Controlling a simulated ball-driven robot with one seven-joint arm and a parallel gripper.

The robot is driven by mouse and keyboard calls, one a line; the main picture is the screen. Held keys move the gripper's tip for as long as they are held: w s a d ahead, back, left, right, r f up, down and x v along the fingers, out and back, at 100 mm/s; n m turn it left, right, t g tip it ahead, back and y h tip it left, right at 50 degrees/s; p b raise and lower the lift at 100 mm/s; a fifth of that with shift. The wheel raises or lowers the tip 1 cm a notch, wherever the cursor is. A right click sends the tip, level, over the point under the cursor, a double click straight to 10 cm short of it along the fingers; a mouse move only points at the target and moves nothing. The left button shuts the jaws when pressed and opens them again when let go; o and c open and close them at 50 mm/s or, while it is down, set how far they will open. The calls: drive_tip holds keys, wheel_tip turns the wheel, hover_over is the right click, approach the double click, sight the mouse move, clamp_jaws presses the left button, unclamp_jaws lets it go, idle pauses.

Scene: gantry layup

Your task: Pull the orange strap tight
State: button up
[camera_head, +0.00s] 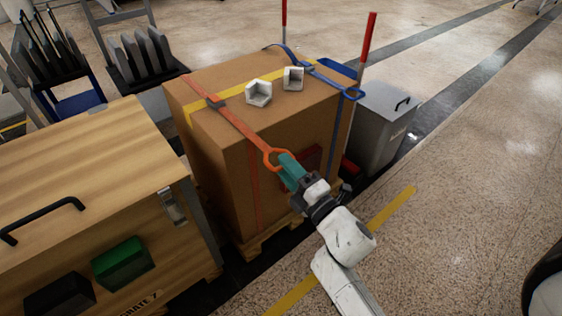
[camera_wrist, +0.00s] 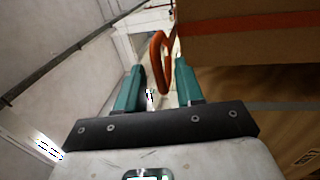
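The orange strap (camera_head: 240,124) runs across the top of a tall cardboard box (camera_head: 205,150) through a dark buckle (camera_head: 215,101). An orange pull loop (camera_head: 266,158) is at its near end, by the box's upper front edge. My gripper (camera_head: 284,160) has teal fingers and is at this loop. In the wrist view my gripper (camera_wrist: 160,65) is open, with the orange loop (camera_wrist: 154,55) between the spread fingers. Gaps show beside the loop, so it does not look clamped. A strap band (camera_wrist: 250,22) also crosses the box face there.
A wooden crate (camera_head: 90,165) stands left, a grey bin (camera_head: 385,120) behind right. Red-topped poles (camera_head: 368,38) rise behind. Floor at right is open.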

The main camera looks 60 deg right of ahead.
drive_tip(key=v, duration=0.8)
idle(0.4)
wheel_tip(320, 180, down, 10)
drive_tip(key=d+m+g, duration=0.2)
drive_tip(key=m+g, duration=0.7)
drive_tip(key=m, duration=0.2)
drive_tip(key=s+a+f+m+g+y, duration=0.4)
drive_tip(key=s+a+f+g+y, duration=0.15)
drive_tip(key=s+a+g, duration=0.5)
wheel_tip(320, 180, up, 28)
drive_tip(key=a+t+p, duration=0.1)
drive_tip(key=p, duration=2.7)
drive_tip(key=shift+w+a, duration=0.35)
drive_tip(key=shift+w, duration=0.1)
